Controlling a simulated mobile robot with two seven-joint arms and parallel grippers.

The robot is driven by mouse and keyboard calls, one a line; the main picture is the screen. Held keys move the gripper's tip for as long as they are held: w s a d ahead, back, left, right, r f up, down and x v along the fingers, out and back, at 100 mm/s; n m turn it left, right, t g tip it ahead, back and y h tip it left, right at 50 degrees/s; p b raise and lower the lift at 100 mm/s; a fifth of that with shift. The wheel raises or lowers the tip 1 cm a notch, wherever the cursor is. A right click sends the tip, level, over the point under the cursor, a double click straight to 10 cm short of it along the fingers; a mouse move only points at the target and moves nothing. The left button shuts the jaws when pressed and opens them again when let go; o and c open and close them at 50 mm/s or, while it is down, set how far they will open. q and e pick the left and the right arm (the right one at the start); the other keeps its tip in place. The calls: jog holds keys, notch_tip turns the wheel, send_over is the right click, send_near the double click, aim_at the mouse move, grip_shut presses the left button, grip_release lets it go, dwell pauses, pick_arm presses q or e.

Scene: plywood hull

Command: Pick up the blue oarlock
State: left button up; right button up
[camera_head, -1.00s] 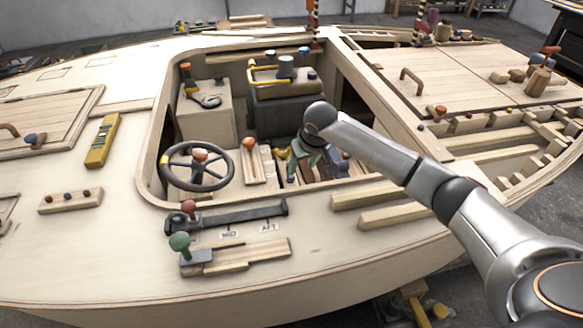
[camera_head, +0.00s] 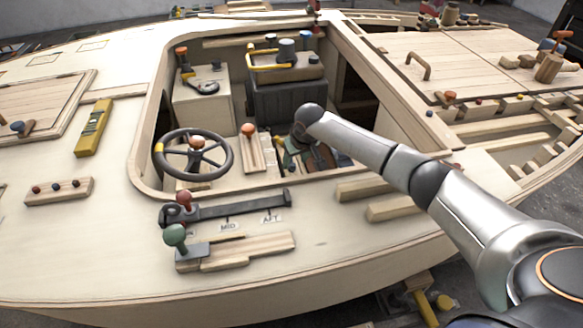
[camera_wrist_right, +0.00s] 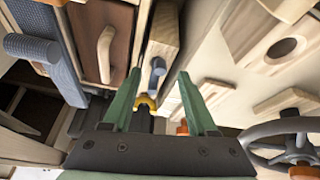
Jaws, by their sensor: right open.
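My right gripper (camera_head: 297,156) reaches down into the cockpit in the head view, its jaws largely hidden by my wrist. In the right wrist view its two green fingers (camera_wrist_right: 159,76) are spread apart, with nothing held. A small dark blue rounded piece (camera_wrist_right: 157,69) shows between the fingertips, against a pale wooden block; it may be the blue oarlock, but its full shape is hidden. I cannot tell its distance from the fingers. I cannot pick out the oarlock surely in the head view. My left gripper is not in view.
The cockpit's wooden rim (camera_head: 140,165) surrounds the working space. A steering wheel (camera_head: 193,155) and an orange-knobbed lever (camera_head: 249,131) stand left of my gripper. A dark box (camera_head: 285,98) with a yellow handle is behind. A blue textured cylinder (camera_wrist_right: 35,48) shows at left in the wrist view.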

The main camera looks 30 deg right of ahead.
aim_at(294, 163)
jog(key=shift+b+x, duration=0.7)
jog(key=shift+x, duration=1.25)
jog(key=shift+r, duration=0.1)
grip_shut()
